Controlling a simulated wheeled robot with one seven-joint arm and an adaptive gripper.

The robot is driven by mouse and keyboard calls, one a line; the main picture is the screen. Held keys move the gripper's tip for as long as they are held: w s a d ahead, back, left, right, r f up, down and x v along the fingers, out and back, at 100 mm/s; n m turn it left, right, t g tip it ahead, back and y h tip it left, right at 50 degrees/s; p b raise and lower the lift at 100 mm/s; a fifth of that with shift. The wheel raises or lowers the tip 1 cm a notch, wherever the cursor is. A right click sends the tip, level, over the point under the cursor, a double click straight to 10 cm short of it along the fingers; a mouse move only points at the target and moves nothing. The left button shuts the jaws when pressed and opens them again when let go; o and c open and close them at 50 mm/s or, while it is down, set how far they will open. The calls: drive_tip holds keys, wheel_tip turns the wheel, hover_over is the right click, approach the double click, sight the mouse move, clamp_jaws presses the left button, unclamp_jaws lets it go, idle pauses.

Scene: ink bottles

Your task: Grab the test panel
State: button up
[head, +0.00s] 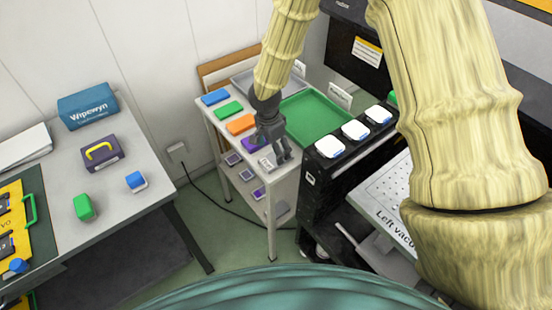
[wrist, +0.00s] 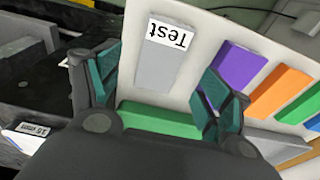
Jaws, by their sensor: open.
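The test panel (wrist: 156,66) is a grey block with a white label reading "Test", upside down in the wrist view. It lies flat on the white cart top (wrist: 245,28). In the head view, its label (head: 266,163) shows at the cart's front end, with the rest largely hidden by my gripper (head: 273,154). In the wrist view, my gripper (wrist: 164,82) is open and empty, with teal-padded fingers on either side of the panel's near part. I cannot tell how far above the panel the fingertips are.
Purple (wrist: 235,66), orange (wrist: 281,91) and green panels lie in a row beside the test panel; a blue panel (head: 215,97) is at the far end. A green tray (head: 318,118) sits right of the row. A black unit with white-topped containers (head: 355,129) stands beside the cart.

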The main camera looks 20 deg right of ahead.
drive_tip(key=shift+w+d+f+p, duration=0.15)
drive_tip(key=shift+f+p, duration=0.3)
drive_tip(key=shift+f, duration=0.7)
drive_tip(key=shift+w+d+f+p, duration=0.15)
drive_tip(key=shift+f+p, duration=0.25)
drive_tip(key=shift+f, duration=0.7)
drive_tip(key=shift+s, duration=0.15)
drive_tip(key=shift+c, duration=0.4)
drive_tip(key=c, duration=1)
